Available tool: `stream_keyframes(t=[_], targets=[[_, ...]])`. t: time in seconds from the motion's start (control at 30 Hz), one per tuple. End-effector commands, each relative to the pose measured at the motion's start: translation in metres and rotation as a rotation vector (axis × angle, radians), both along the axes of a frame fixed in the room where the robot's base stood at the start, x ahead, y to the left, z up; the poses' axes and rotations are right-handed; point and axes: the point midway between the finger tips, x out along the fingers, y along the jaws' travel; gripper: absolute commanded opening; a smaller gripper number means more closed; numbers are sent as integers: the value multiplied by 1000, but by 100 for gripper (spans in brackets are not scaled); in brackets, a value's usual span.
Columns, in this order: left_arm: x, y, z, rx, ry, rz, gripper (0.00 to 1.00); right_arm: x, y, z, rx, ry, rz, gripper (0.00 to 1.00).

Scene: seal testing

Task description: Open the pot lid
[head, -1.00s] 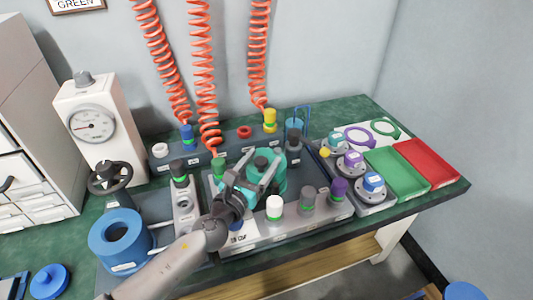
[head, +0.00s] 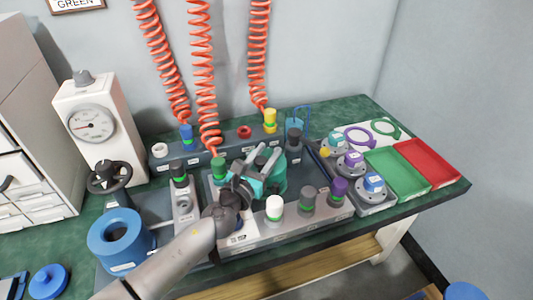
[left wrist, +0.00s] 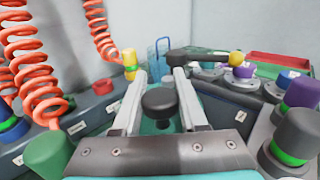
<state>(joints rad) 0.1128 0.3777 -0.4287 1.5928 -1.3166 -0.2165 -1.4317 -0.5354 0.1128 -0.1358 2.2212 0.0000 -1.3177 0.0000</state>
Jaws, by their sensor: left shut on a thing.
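The teal pot (head: 277,178) stands in the middle of the grey bench fixture, partly hidden behind my left gripper. My left gripper (head: 266,157) reaches over the pot from the front left. In the left wrist view, the lid's round black knob (left wrist: 159,103) sits between the two pale fingers of my left gripper (left wrist: 160,92), which are shut on it. A little teal surface shows below the knob. I cannot tell whether the lid is seated or raised. My right gripper is not in view.
Colour-capped fittings, such as the white one (head: 274,208) and purple one (head: 338,189), stand close around the pot. Red coiled hoses (head: 203,80) hang behind. A green tray (head: 397,172) and a red tray (head: 430,163) lie at the right. A blue ring (head: 116,236) sits at the left.

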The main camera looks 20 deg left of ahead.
Motion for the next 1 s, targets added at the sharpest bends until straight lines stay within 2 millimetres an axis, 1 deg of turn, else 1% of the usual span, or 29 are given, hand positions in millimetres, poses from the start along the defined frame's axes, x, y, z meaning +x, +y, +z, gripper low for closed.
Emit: stream_keyframes(t=[0.03,0.27,1.0], targets=[[0,0,0,0,0,0,26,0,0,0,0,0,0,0],[0,0,0,0,0,0,0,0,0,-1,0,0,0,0],[0,0,0,0,1,0,0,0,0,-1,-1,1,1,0]])
